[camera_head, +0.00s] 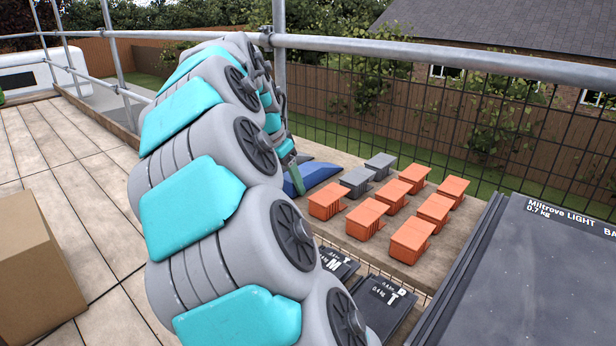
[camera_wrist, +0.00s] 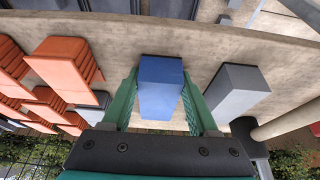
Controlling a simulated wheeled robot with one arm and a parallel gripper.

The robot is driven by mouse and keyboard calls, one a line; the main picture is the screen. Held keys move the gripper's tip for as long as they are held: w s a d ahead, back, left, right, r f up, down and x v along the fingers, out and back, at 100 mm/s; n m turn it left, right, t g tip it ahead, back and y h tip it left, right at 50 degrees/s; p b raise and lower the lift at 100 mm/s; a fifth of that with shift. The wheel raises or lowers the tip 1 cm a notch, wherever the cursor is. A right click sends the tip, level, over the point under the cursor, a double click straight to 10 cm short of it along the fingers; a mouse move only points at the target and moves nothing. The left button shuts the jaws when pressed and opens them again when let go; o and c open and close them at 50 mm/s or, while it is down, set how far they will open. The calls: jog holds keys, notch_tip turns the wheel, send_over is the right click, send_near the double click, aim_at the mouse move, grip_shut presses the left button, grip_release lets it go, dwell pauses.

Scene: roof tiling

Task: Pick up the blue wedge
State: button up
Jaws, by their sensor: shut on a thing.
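The blue wedge (camera_wrist: 161,92) sits between the two green fingers of my gripper (camera_wrist: 160,75) in the wrist view, with a finger against each side. My gripper is shut on it. In the head view the blue wedge (camera_head: 318,174) shows beside a green finger (camera_head: 296,176), at the left end of the rows of blocks on the wooden planks. My arm hides part of the gripper and of the wedge there. I cannot tell whether the wedge is clear of the planks.
Orange blocks (camera_head: 327,201) and grey blocks (camera_head: 357,182) stand close by on the planks (camera_head: 452,237). In the wrist view a grey block (camera_wrist: 237,91) is right of the wedge and orange blocks (camera_wrist: 65,68) are left. A metal rail (camera_head: 440,52) and mesh run behind.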

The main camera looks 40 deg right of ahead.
grip_shut()
jog(key=shift+r, duration=0.15)
notch_tip(320, 180, up, 10)
jog(key=shift+f, duration=0.15)
dwell(0.6)
jog(key=shift+o, duration=2.2)
grip_release()
grip_shut()
